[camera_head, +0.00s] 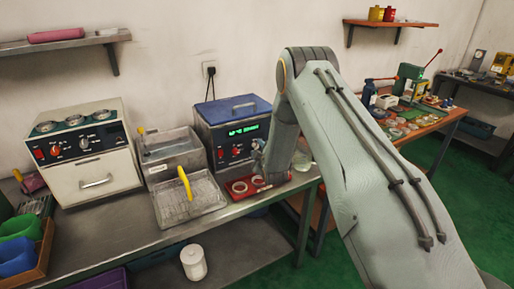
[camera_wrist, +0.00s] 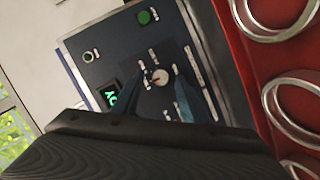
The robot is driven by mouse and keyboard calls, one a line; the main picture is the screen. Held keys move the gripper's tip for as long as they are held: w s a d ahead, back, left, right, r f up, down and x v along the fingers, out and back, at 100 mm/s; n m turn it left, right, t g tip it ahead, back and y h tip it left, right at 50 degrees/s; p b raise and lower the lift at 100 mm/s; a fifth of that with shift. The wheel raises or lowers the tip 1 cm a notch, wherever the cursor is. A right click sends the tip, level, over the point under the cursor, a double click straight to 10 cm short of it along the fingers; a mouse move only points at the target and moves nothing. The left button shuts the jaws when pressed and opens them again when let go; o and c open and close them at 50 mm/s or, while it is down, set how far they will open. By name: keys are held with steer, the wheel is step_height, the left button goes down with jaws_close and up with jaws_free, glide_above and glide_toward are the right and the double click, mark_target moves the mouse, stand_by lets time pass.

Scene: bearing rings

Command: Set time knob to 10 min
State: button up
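The blue-lidded machine (camera_head: 233,110) stands on the bench, with a dark control panel and a lit green display (camera_head: 243,131). In the wrist view, a round pale knob (camera_wrist: 160,77) with small white labels around it sits on the panel. The labels and setting are too small to read. The green display (camera_wrist: 112,97) shows to its lower left. My gripper (camera_wrist: 160,104) is in front of the panel. Its dark fingers look apart, with the knob beyond the gap; contact cannot be told. In the head view, my gripper (camera_head: 258,156) is partly hidden by my arm.
A red tray (camera_head: 257,183) with metal rings lies in front of the machine; it also shows in the wrist view (camera_wrist: 240,60). A wire basket (camera_head: 188,200) and a metal bath (camera_head: 167,150) stand left of the machine. A green button (camera_wrist: 145,17) is on the panel.

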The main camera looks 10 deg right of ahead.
steer(key=shift+w+f, duration=0.1)
steer(key=shift+w, duration=0.4)
jaws_close()
